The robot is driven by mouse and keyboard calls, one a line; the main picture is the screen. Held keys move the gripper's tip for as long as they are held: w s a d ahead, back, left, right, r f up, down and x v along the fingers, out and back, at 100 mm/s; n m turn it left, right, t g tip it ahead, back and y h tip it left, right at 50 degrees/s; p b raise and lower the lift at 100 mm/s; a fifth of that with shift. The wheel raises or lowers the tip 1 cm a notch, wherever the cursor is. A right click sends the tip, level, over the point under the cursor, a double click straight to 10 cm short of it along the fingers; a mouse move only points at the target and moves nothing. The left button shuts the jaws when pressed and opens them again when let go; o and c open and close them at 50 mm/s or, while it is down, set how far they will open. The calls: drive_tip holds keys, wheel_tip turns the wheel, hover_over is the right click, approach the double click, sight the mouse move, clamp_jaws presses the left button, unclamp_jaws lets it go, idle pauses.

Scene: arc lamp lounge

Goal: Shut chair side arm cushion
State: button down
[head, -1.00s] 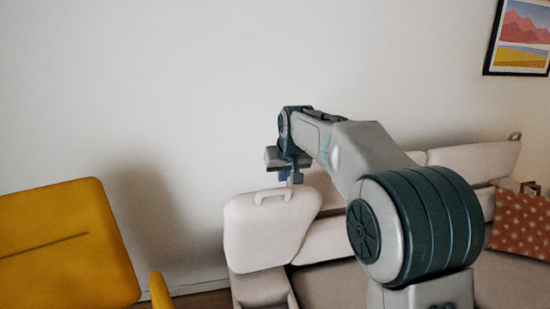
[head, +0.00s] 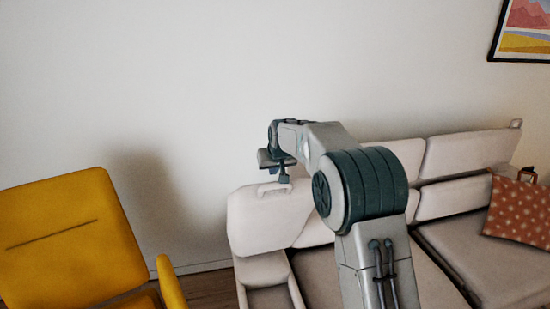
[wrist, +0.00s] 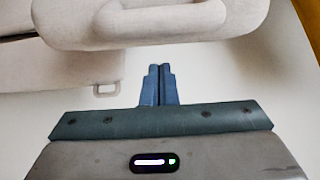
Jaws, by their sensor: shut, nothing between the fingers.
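The chair side arm cushion (head: 266,221) is a pale beige pad at the left end of the beige sofa in the head view. It stands raised, with a loop handle (head: 273,188) on its upper edge. In the wrist view, a beige padded panel with a loop handle (wrist: 150,22) fills the top of the picture. My gripper (head: 284,179) is close to the handle at the cushion's top edge; contact cannot be told. In the wrist view, my gripper's blue fingers (wrist: 159,72) are together and empty, just below the handle in the picture.
The beige sofa (head: 460,240) runs to the right, with a patterned orange pillow (head: 518,212) on its seat. A yellow armchair (head: 75,245) stands at the left. A plain wall is behind, with a framed picture (head: 522,32) at upper right. A gap of floor (head: 208,285) lies between armchair and sofa.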

sight(276, 194)
drive_tip(key=shift+s+d, duration=0.15)
drive_tip(key=shift+s, duration=0.4)
drive_tip(key=shift+s+d, duration=0.15)
drive_tip(key=shift+s, duration=0.4)
drive_tip(key=shift+s+d+f+p, duration=0.15)
drive_tip(key=shift+s+f+p, duration=0.15)
drive_tip(key=shift+s, duration=0.2)
